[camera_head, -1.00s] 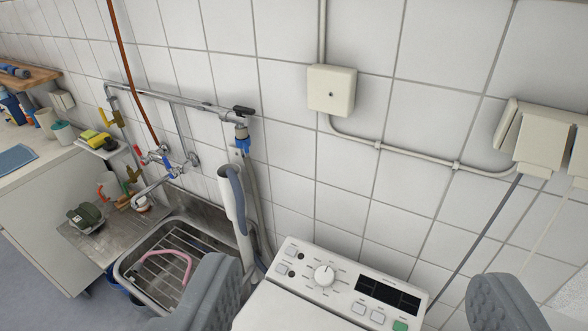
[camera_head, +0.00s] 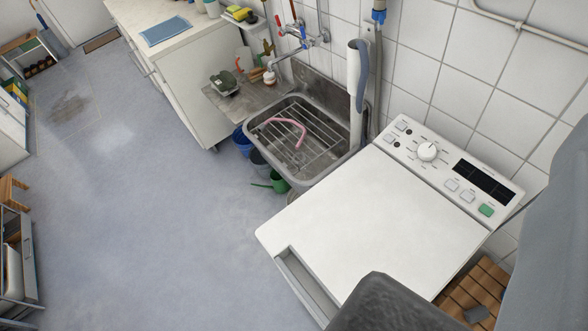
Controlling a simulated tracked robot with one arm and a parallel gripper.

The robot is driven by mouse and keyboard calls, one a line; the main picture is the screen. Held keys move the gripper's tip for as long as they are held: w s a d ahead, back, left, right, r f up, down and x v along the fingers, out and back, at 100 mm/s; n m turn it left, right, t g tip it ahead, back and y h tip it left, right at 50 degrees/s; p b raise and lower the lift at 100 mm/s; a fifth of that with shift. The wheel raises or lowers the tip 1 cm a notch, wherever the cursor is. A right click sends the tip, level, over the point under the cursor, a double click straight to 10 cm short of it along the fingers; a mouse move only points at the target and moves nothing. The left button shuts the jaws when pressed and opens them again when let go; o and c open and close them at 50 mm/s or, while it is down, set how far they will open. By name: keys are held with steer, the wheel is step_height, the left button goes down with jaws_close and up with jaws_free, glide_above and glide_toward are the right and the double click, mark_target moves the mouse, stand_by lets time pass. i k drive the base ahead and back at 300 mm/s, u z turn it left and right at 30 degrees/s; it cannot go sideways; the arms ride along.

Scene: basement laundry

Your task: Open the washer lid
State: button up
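The washer (camera_head: 310,288) is a white top-loader standing right of centre. Its flat white lid (camera_head: 365,215) is shut and lies level with the top. A grey recessed grip runs along its front left edge. The control panel (camera_head: 440,165) with a knob, dark display and green button is at the back, by the tiled wall. My gripper (camera_head: 470,230) shows as two grey fingers set well apart, one at the bottom and one at the right edge. It is open and empty above the washer. The fingers cover the lid's near right corner.
A metal sink (camera_head: 262,128) with a rack and pink hose stands left of the washer, with a grey drain hose (camera_head: 357,80) between. Buckets and a green watering can (camera_head: 272,182) sit below. Wooden slats (camera_head: 478,285) lie at the right. The floor (camera_head: 150,220) at left is clear.

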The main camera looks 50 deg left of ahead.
mark_target(370, 213)
steer(key=u, duration=0.1)
steer(key=k, duration=0.9)
steer(key=u, duration=0.45)
